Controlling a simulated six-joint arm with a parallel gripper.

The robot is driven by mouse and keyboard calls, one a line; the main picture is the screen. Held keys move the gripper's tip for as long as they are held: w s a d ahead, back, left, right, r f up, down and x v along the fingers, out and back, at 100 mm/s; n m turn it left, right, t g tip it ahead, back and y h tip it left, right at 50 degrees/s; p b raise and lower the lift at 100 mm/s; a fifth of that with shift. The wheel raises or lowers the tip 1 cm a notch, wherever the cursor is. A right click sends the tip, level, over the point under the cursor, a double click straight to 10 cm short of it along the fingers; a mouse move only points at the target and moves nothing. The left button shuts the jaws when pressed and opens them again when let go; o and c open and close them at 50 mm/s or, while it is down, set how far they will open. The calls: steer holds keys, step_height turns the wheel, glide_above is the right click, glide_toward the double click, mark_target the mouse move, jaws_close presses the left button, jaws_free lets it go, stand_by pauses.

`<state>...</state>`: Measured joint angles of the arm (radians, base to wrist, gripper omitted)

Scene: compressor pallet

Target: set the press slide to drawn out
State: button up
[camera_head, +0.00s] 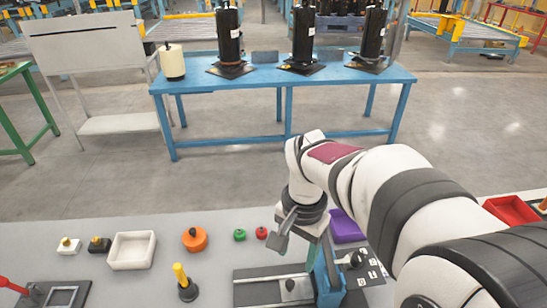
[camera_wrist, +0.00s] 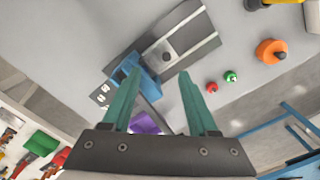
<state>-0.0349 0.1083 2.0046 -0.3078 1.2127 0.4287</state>
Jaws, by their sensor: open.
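The press (camera_head: 328,280) is a blue upright frame on a dark base plate (camera_head: 245,296) at the front of the grey bench. A pale slide rail (camera_head: 262,280) runs along the plate to the left of the frame. A dark round knob (camera_head: 290,285) stands on the slide near the blue frame; it also shows in the wrist view (camera_wrist: 166,57).
A purple tray (camera_head: 345,228) lies behind the press. To the left are green and red knobs (camera_head: 239,235), an orange round part (camera_head: 195,239), a yellow-handled tool (camera_head: 183,280) and a white tray (camera_head: 132,250). A red bin (camera_head: 511,210) is at the right.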

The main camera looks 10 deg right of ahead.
mark_target(290, 283)
steer(key=shift+m, duration=0.3)
steer(key=w+f, duration=0.1)
steer(key=f, duration=0.4)
steer(key=w+f, duration=0.1)
steer(key=f, duration=0.5)
steer(key=w+f, duration=0.1)
steer(key=f, duration=0.5)
steer(key=shift+w+f, duration=0.15)
steer(key=shift+w, duration=0.05)
steer(key=shift+c, duration=0.2)
jaws_close()
